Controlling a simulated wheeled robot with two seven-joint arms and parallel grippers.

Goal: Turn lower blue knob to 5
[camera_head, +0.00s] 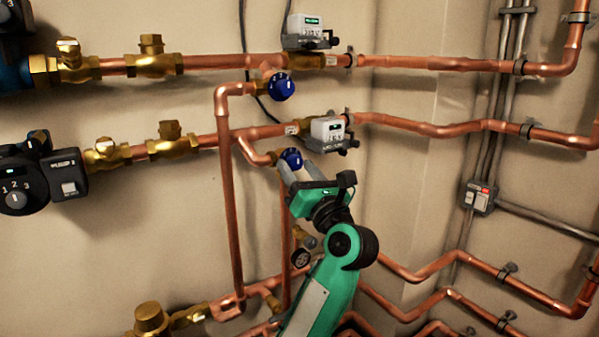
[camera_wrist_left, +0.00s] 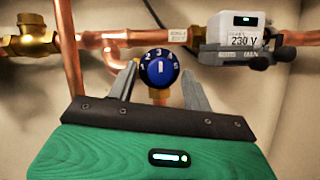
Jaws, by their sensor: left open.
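The lower blue knob (camera_head: 291,158) sits on a copper branch below the lower of the two upper pipes. In the left wrist view the knob (camera_wrist_left: 160,69) faces the camera, with white numbers around its upper rim and a white bar at its centre. The bar stands about upright, below the 3. My left gripper (camera_head: 296,170) is open just below the knob in the head view. In the wrist view its two fingers (camera_wrist_left: 158,88) stand apart on either side of the knob's lower part; contact cannot be told. My right gripper is not in view.
An upper blue knob (camera_head: 282,87) sits above. A grey meter (camera_head: 328,130) is close to the right of the lower knob, and shows in the wrist view (camera_wrist_left: 236,40). A vertical copper pipe (camera_head: 230,200) runs to the left.

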